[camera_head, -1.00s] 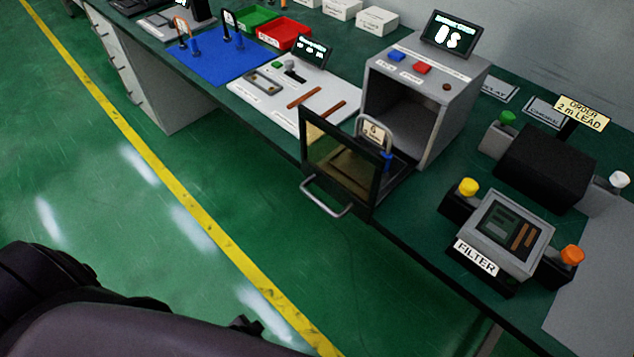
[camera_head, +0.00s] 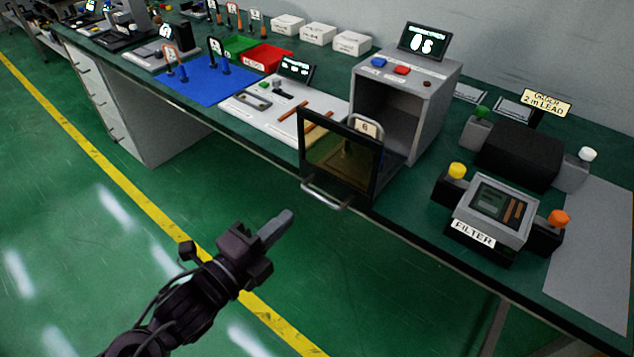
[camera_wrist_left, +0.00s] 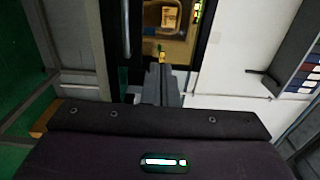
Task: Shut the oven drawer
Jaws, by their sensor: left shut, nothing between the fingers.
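The grey oven (camera_head: 407,95) stands on the green bench with its cavity facing the front. Its drawer (camera_head: 342,158) is pulled out, with a dark-framed glass front and a metal bar handle (camera_head: 327,194). The drawer front also shows at the top of the left wrist view (camera_wrist_left: 177,45), with its handle (camera_wrist_left: 126,30) beside it. My left gripper (camera_head: 281,222) is shut and empty, in front of the bench, below and left of the handle and apart from it. It shows in the left wrist view too (camera_wrist_left: 163,88). My right gripper is not in view.
A white panel (camera_head: 262,116) with small parts lies left of the oven. A filter device (camera_head: 491,212) with yellow and orange knobs stands right of it. The bench front edge (camera_head: 430,262) runs below the drawer. The floor in front is clear.

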